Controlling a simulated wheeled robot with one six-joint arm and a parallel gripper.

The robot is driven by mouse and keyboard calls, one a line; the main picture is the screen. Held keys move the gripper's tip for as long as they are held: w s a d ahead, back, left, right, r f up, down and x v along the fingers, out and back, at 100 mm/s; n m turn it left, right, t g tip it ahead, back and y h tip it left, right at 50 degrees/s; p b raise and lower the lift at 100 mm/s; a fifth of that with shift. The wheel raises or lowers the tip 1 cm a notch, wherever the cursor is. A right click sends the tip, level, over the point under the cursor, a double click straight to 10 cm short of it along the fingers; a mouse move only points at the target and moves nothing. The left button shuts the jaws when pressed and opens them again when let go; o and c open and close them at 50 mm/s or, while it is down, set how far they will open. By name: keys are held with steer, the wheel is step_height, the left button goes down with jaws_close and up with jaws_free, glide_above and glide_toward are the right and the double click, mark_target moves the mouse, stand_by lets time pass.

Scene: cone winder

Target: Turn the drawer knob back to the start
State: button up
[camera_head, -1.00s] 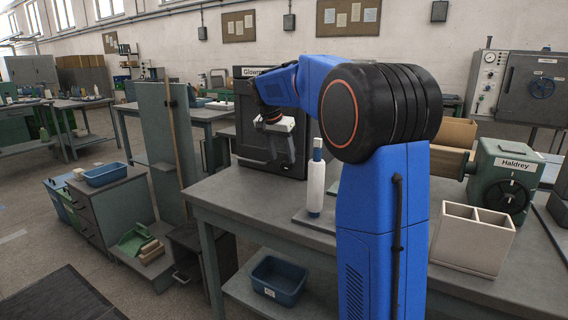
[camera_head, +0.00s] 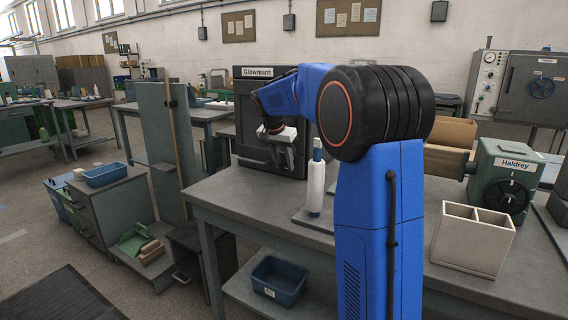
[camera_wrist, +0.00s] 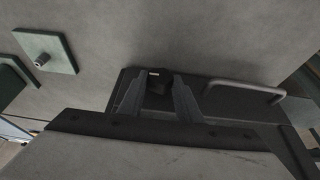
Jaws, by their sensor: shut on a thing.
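The drawer knob (camera_wrist: 158,84) is a small black knob with a white mark on top, on a dark drawer front (camera_wrist: 215,100) in the wrist view. My gripper (camera_wrist: 158,80) has one finger on each side of the knob and is shut on it. A pale bar handle (camera_wrist: 245,88) is to the right of the knob, apart from the fingers. In the head view my gripper (camera_head: 289,155) is in front of the dark cabinet labelled Glowmarn (camera_head: 262,92), and the knob cannot be made out there.
A white bottle with a blue cap (camera_head: 316,185) stands on the bench (camera_head: 262,205), right of my gripper. A cream two-part bin (camera_head: 470,250) and the green Haldrey machine (camera_head: 505,175) are further right. A green plate with a peg (camera_wrist: 46,54) shows in the wrist view.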

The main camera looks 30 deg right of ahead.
steer(key=shift+w, duration=0.1)
steer(key=g+h, duration=0.2)
steer(key=w+n+g, duration=0.1)
steer(key=g, duration=0.1)
steer(key=shift+a+f+h, duration=0.15)
steer(key=shift+a+h, duration=0.15)
steer(key=shift+h, duration=0.1)
steer(key=g+h, duration=0.1)
steer(key=g, duration=0.1)
steer(key=n+g+h, duration=0.1)
steer(key=g, duration=0.1)
steer(key=shift+w+a+f+h, duration=0.15)
steer(key=shift+w+f+h, duration=0.05)
steer(key=shift+f+h, duration=0.1)
stand_by(0.4)
steer(key=o, duration=1)
steer(key=shift+o, duration=0.2)
